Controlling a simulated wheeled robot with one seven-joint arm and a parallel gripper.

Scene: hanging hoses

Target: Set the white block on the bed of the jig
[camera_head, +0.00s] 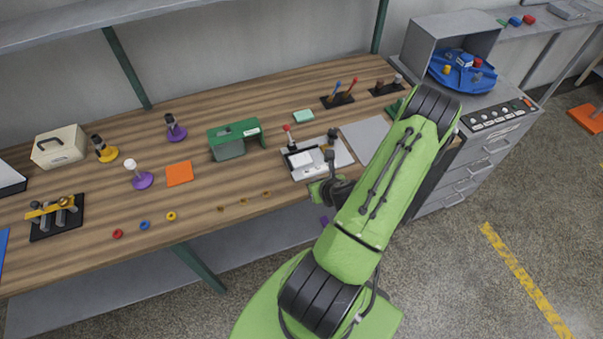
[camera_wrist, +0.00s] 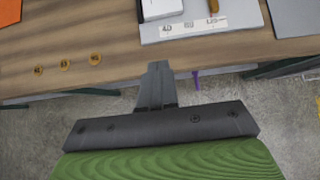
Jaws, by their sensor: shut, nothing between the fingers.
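The jig (camera_head: 338,160) is a light grey plate near the table's front edge, with a red-handled clamp (camera_head: 288,133) at its back left and a dark post at its right. What looks like the white block (camera_head: 302,158) sits on the jig's plate beside the clamp. In the wrist view a white block (camera_wrist: 161,7) shows at the top, partly cut off, over the plate with its printed strip (camera_wrist: 190,27). My gripper (camera_wrist: 158,68) is shut and empty, in front of the table's front edge and apart from the block. In the head view my arm partly hides it.
A green machine (camera_head: 230,142) stands left of the jig, and a grey sheet (camera_head: 367,136) lies right of it. Several small brass rings (camera_wrist: 66,65) lie near the front edge. An orange square (camera_head: 179,173) lies farther left. Floor is clear in front of the table.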

